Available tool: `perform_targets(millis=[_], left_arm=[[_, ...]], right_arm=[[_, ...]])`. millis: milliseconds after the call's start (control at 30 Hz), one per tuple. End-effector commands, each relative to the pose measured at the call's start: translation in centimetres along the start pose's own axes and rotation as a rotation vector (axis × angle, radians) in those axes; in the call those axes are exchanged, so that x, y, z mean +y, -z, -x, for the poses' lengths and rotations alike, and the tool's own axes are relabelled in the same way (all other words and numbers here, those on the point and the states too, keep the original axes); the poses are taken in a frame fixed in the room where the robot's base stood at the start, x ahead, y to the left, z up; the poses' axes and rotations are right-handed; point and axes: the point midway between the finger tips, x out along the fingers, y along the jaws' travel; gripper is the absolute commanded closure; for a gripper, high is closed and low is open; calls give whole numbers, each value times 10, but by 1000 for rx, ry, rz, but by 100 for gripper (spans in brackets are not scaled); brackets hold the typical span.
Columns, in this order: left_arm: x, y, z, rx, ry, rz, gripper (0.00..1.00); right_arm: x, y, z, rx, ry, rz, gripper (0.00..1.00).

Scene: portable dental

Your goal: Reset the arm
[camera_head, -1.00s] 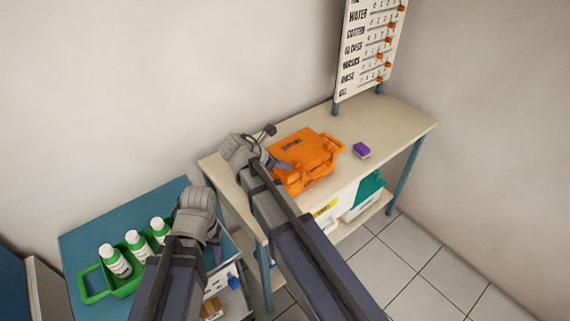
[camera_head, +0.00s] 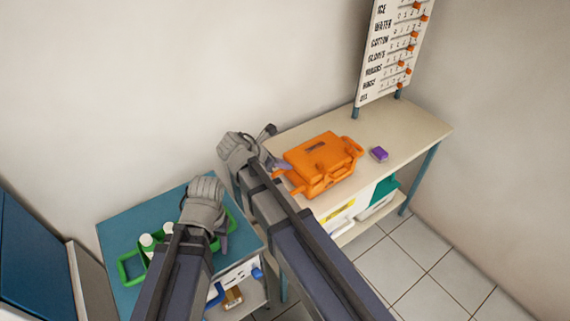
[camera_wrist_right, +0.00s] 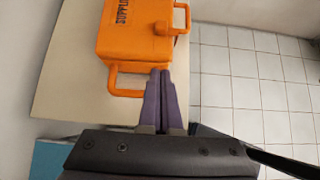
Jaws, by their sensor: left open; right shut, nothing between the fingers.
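My right gripper (camera_wrist_right: 161,100) is shut and empty in the right wrist view. Its purple fingertips show close to the handle of an orange case; I cannot tell whether they touch it. In the head view, the right gripper (camera_head: 276,162) is at the left side of the case, its fingers partly hidden by my arm. My left gripper (camera_head: 221,238) is further left, over the blue-topped cart, with its fingers mostly hidden behind the wrist. The orange case (camera_head: 321,163) rests on the beige table and also fills the top of the right wrist view (camera_wrist_right: 135,40).
A purple block (camera_head: 379,153) lies right of the case on the beige table (camera_head: 415,127). A green carrier (camera_head: 130,268) with white-capped bottles stands on the blue cart (camera_head: 118,232). A board with orange sliders (camera_head: 392,50) stands at the table's back. Tiled floor (camera_head: 440,255) is clear at right.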

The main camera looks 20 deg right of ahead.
Motion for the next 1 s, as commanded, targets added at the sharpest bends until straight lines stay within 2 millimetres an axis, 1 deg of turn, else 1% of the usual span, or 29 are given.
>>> perform_targets(millis=[267, 367, 467, 667, 700, 800, 900, 1000], left_arm=[[0, 0, 0, 0, 0, 0, 50], [0, 0, 0, 0, 0, 0, 50], [0, 0, 0, 0, 0, 0, 50], [0, 0, 0, 0, 0, 0, 50], [0, 0, 0, 0, 0, 0, 50], [0, 0, 0, 0, 0, 0, 50], [0, 0, 0, 0, 0, 0, 50], [0, 0, 0, 0, 0, 0, 50]], right_arm=[[0, 0, 0, 1, 0, -2, 100], [-5, 6, 1, 23, 1, -50, 100], [-19, 24, 5, 86, 10, -193, 100], [-59, 79, 24, 284, 115, -665, 100], [-67, 90, 29, 321, 151, -760, 100], [-86, 116, 42, 398, 253, -985, 100], [-103, 136, 55, 449, 362, -1172, 100], [-116, 152, 66, 478, 458, -1314, 100]])
